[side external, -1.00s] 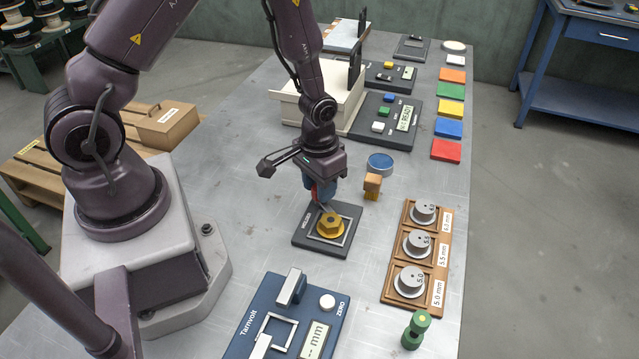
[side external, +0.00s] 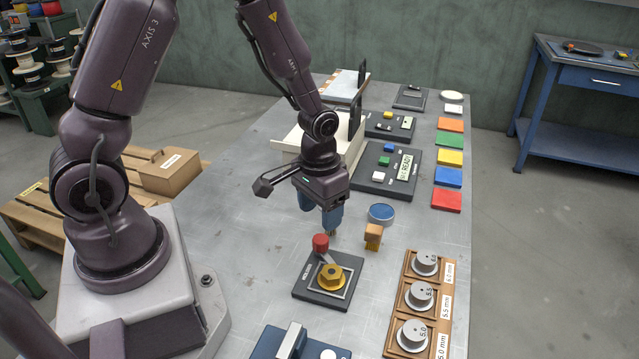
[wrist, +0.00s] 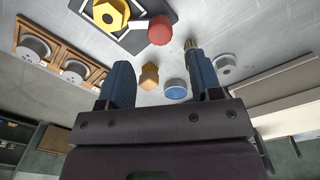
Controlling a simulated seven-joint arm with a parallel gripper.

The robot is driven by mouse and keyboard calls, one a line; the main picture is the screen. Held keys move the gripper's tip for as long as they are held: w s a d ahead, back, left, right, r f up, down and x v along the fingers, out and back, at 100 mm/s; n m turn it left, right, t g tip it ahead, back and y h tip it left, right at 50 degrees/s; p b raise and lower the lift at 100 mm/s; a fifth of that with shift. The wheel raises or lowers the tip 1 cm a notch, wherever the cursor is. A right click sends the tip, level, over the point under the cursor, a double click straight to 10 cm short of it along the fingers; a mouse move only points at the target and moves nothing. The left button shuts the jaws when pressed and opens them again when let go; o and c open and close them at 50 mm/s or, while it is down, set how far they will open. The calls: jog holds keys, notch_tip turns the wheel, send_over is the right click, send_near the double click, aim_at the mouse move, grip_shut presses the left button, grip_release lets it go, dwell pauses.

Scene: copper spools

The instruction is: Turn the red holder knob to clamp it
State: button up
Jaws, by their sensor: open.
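The red knob (side external: 320,243) sits at the end of a short light lever on the dark holder plate (side external: 307,291). Beside it on the plate is a yellow hex piece (side external: 332,280) inside a pale square outline. In the wrist view the red knob (wrist: 161,30) and the yellow hex piece (wrist: 110,12) show beyond the fingers. The lever runs from the knob toward the hex piece. My gripper (side external: 331,222) is open and empty, above and behind the knob in the side view, apart from it. Its blue fingers (wrist: 157,60) are spread in the wrist view.
An orange-brown block brush (side external: 373,236) and a blue round tin (side external: 381,213) stand to the right of my gripper. A wooden tray (side external: 436,290) of grey spool weights lies farther right. A blue gauge (side external: 268,343) is in front. A pale box (side external: 290,143) stands behind.

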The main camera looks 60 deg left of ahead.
aim_at(318, 238)
notch_tip(318, 238, up, 6)
jog(key=shift+r, duration=0.15)
jog(key=shift+a, duration=0.1)
jog(key=s+d+r+m+t, duration=0.1)
jog(key=s+r+t, duration=0.1)
jog(key=s+r, duration=0.4)
jog(key=s+d+r+m+t, duration=0.1)
jog(key=s+r, duration=0.4)
jog(key=r, duration=0.7)
jog(key=d+t, duration=0.1)
jog(key=t, duration=0.1)
jog(key=shift+s+r+m+t, duration=0.2)
jog(key=shift+s+m+t, duration=0.1)
jog(key=shift+s, duration=0.1)
